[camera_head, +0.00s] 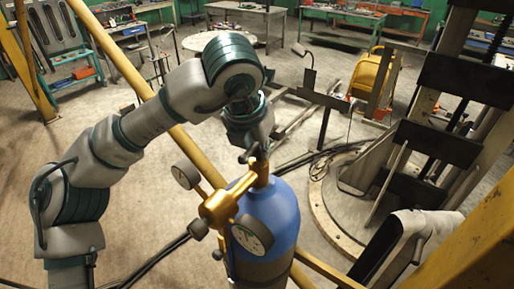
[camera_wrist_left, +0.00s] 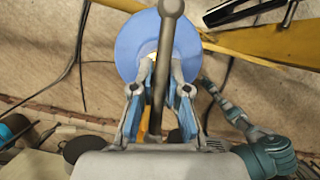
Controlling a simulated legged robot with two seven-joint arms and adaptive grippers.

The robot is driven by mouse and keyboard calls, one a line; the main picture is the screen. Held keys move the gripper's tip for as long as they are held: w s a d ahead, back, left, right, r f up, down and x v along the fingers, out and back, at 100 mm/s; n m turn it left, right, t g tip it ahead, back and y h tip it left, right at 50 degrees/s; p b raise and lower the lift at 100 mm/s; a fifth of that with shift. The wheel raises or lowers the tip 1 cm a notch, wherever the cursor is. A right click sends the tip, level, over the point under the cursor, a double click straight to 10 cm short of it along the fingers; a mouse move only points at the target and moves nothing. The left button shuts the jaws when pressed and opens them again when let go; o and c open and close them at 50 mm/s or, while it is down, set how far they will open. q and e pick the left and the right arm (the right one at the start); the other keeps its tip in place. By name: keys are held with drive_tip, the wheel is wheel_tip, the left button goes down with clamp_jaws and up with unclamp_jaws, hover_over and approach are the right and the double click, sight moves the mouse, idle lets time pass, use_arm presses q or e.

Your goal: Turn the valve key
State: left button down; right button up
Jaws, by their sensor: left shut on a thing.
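A blue gas cylinder (camera_head: 272,215) stands upright at the lower middle of the head view. Its rounded top also shows in the left wrist view (camera_wrist_left: 128,45). A brass valve and regulator (camera_head: 218,208) with two round gauges sit on its front. The valve key shows in the left wrist view as a dark bar with a round end (camera_wrist_left: 165,50), running between the fingers. My left gripper (camera_head: 256,155) is above the cylinder top, pointing down. In the wrist view its blue-padded fingers (camera_wrist_left: 160,95) are closed around the key. In the head view the grip is small and partly hidden.
Yellow rails (camera_head: 135,75) pass beside and behind the cylinder. Dark hoses (camera_head: 165,258) lie on the floor to its left. Open floor (camera_head: 150,210) lies to the left.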

use_arm(q)
drive_tip(key=shift+w+r, duration=0.1)
drive_tip(key=c, duration=1.2)
unclamp_jaws()
drive_tip(key=shift+w, duration=0.1)
drive_tip(key=shift+o, duration=0.2)
drive_tip(key=shift+w+d, duration=0.15)
drive_tip(key=shift+w, duration=0.1)
drive_tip(key=shift+s, duration=0.15)
drive_tip(key=v, duration=1.1)
drive_tip(key=shift+d+r, duration=0.1)
drive_tip(key=shift+r, duration=0.15)
drive_tip(key=shift+o, duration=0.2)
